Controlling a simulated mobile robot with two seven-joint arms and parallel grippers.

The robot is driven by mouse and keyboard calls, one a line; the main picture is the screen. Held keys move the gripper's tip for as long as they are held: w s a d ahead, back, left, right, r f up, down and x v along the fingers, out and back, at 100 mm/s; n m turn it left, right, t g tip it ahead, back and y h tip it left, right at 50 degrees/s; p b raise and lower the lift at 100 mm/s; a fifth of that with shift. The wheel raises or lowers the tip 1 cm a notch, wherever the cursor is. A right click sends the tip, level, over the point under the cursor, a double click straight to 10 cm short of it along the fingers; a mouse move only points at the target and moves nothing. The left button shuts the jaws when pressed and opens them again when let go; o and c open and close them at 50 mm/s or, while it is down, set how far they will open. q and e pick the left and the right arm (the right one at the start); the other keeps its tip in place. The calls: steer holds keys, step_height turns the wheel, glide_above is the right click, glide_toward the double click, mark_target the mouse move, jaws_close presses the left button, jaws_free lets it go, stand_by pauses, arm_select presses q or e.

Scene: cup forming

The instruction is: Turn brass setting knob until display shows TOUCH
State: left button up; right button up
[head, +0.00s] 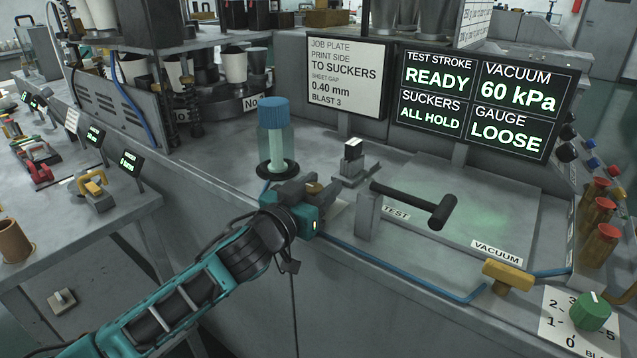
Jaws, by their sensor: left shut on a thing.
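My left gripper (305,193) reaches in from the lower left and is shut on the brass setting knob (315,187). Only a small part of the knob's top shows between the dark fingers. The display (487,97) at the upper right has four panels. They read TEST STROKE READY, VACUUM 60 kPa, SUCKERS ALL HOLD and GAUGE LOOSE. My right gripper is not in view.
A blue-capped clear bottle (274,140) stands just behind my left gripper. A small block device (352,160) and a black T-shaped TEST lever (415,200) are to its right. A yellow VACUUM valve (508,276) and a green dial (590,311) are at the lower right.

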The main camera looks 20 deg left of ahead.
arm_select(q)
steer(key=shift+r+m+g+h+p, duration=0.25)
steer(key=shift+m+g+h+p, duration=0.25)
steer(key=shift+h+p, duration=0.4)
steer(key=m+g+h+p, duration=0.2)
steer(key=m+h+p, duration=0.1)
steer(key=h, duration=0.1)
steer(key=shift+d, duration=0.15)
steer(key=shift+s+d+m+g+h+p, duration=0.1)
steer(key=shift+m+g+h+p, duration=0.5)
steer(key=shift+m+h, duration=0.15)
steer(key=shift+s+d+f+m+g+h, duration=0.1)
steer(key=shift+f+m+g+h, duration=0.05)
steer(key=shift+m+g+h, duration=0.5)
steer(key=shift+g, duration=0.25)
steer(key=o, duration=1)
steer(key=shift+d, duration=0.1)
steer(key=shift+c, duration=0.2)
steer(key=shift+s+f, duration=0.1)
